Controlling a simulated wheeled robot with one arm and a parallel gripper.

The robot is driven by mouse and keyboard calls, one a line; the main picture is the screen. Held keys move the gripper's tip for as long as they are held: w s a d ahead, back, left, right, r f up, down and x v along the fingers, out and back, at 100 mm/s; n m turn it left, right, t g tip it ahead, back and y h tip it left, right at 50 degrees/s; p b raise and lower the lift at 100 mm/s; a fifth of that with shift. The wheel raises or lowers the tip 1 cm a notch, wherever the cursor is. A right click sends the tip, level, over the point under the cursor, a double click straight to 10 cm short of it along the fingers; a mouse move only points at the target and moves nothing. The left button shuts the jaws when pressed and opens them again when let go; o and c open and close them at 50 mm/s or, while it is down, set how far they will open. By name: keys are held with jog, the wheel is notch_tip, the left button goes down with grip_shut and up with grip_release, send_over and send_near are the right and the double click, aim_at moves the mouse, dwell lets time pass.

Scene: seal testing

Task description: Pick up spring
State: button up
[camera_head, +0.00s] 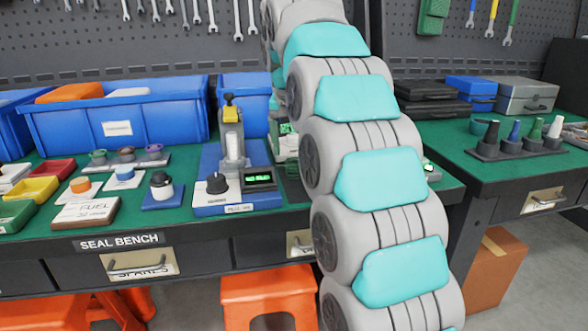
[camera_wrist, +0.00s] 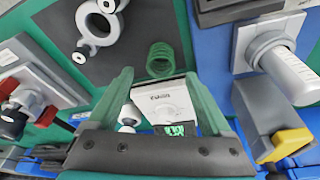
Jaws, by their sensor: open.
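A green coil spring (camera_wrist: 160,58) is in the wrist view, upper middle, on a dark surface. My gripper (camera_wrist: 157,75) is in the wrist view with its two green fingers spread and nothing held between them. The spring shows just beyond the fingertips, roughly in line with the gap between them. I cannot tell the exact distance to it.
A white device with a green display (camera_wrist: 168,103) shows between the fingers. A grey ring fitting (camera_wrist: 97,28) is left of the spring, a clear cylinder (camera_wrist: 292,76) right. The seal bench also holds a tester with a yellow lever (camera_head: 232,145) and a blue bin (camera_head: 70,125).

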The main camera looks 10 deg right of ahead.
aim_at(294, 161)
jog(key=b+x, duration=0.2)
jog(key=x, duration=0.2)
jog(key=shift+f, duration=0.3)
jog(key=shift+r, duration=0.1)
jog(key=shift+c, duration=0.3)
grip_shut()
